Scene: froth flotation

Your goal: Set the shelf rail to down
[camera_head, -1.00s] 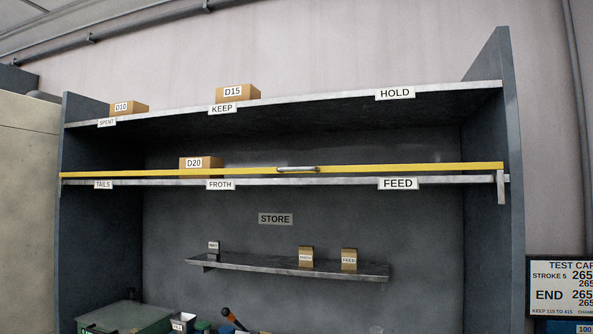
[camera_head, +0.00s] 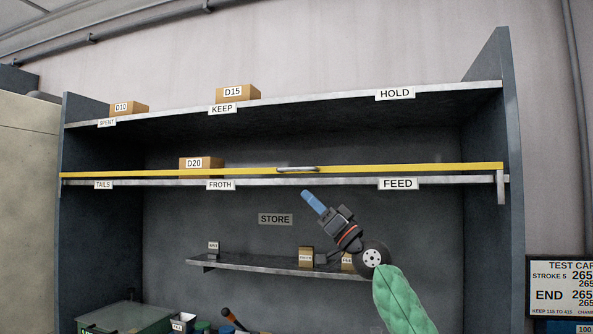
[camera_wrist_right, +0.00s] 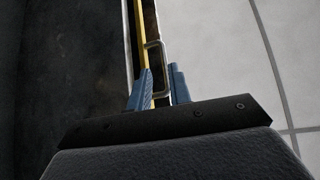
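The shelf rail (camera_head: 420,167) is a yellow bar that runs across the front of the middle shelf, just above its pale edge. A grey handle (camera_head: 298,169) sits near its middle. My right gripper (camera_head: 306,195) has blue fingers and points up at the rail from just below the handle. In the right wrist view the fingers (camera_wrist_right: 160,78) stand apart, with the handle (camera_wrist_right: 163,62) and the yellow rail (camera_wrist_right: 139,50) in line between and beyond them. I cannot tell whether they touch the handle. My left gripper is not in view.
A box marked D20 (camera_head: 201,163) stands behind the rail. Boxes D10 (camera_head: 128,108) and D15 (camera_head: 238,92) stand on the top shelf. A small store shelf (camera_head: 270,264) with packets is below, partly behind my right gripper.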

